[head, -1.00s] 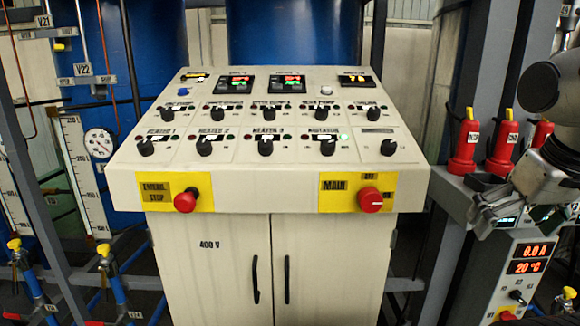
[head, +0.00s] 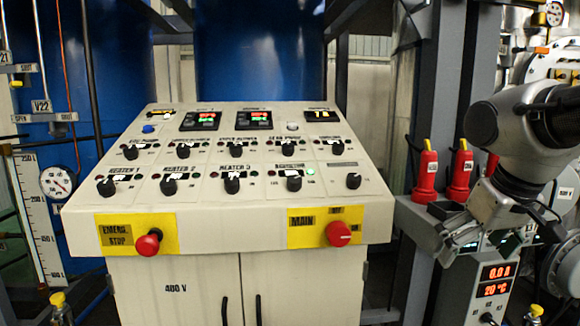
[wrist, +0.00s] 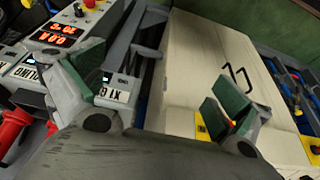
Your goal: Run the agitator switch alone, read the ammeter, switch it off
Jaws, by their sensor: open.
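The agitator switch (head: 293,184) is a black knob in the front row of the sloped control panel, under a blurred label. A green lamp (head: 310,171) glows beside it; I cannot tell the knob's exact angle. A red display (head: 498,271) on a box at the right reads 0.0 A. My gripper (head: 487,240) is open and empty, right of the panel and above that box. Its spread fingers show in the wrist view (wrist: 160,95).
The red emergency stop (head: 148,243) and red main switch (head: 339,234) stick out of the panel's front. Red bottle-shaped items (head: 428,172) stand on a shelf between the panel and my arm. Blue tanks (head: 262,50) and grey posts stand behind.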

